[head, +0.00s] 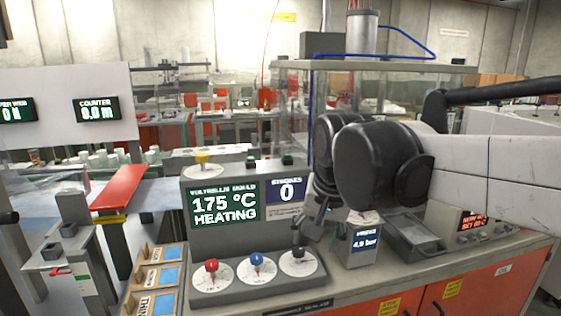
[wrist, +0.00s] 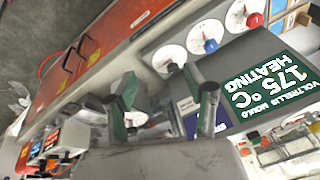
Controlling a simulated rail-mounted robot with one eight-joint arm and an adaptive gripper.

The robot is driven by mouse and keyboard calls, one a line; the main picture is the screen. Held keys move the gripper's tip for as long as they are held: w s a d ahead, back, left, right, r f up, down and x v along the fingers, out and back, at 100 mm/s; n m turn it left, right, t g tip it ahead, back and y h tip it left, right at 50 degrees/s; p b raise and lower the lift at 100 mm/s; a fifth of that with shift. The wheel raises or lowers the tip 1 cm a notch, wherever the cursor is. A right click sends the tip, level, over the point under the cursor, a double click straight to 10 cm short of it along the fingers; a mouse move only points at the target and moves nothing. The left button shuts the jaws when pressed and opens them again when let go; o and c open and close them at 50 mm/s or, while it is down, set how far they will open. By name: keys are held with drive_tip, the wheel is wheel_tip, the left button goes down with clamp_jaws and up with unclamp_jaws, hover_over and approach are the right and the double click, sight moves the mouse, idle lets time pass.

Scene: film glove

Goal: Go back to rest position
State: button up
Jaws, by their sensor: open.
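My gripper (head: 318,215) hangs in front of the right side of the control panel in the head view, partly hidden behind my dark wrist joint. In the wrist view my gripper (wrist: 160,105) shows two fingers spread apart with nothing between them. The control panel (head: 225,262) carries a green screen (head: 224,204) reading 175 °C HEATING and a STROKES display (head: 287,191) reading 0. Red (head: 211,266), blue (head: 257,259) and black (head: 298,252) knobs sit on white dials below the screens. The fingertips appear apart from the knobs.
A grey box with a pressure display (head: 366,242) stands right of the gripper, beside a grey tray (head: 413,238). A glass-sided press frame (head: 296,115) rises behind. Orange cabinet doors (head: 455,300) are below the bench. A red lever (head: 121,186) is at left.

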drive_tip(key=s+d+f+n+t, duration=0.1)
drive_tip(key=s+d+f, duration=0.3)
drive_tip(key=s+d, duration=0.2)
drive_tip(key=s+d+f+n+t+h, duration=0.1)
drive_tip(key=s+d+f+t, duration=0.1)
drive_tip(key=s+d+f, duration=0.2)
drive_tip(key=s+d, duration=0.3)
drive_tip(key=s, duration=0.1)
drive_tip(key=shift+s+f+t, duration=0.15)
drive_tip(key=shift+f+t, duration=0.1)
drive_tip(key=shift+t, duration=0.05)
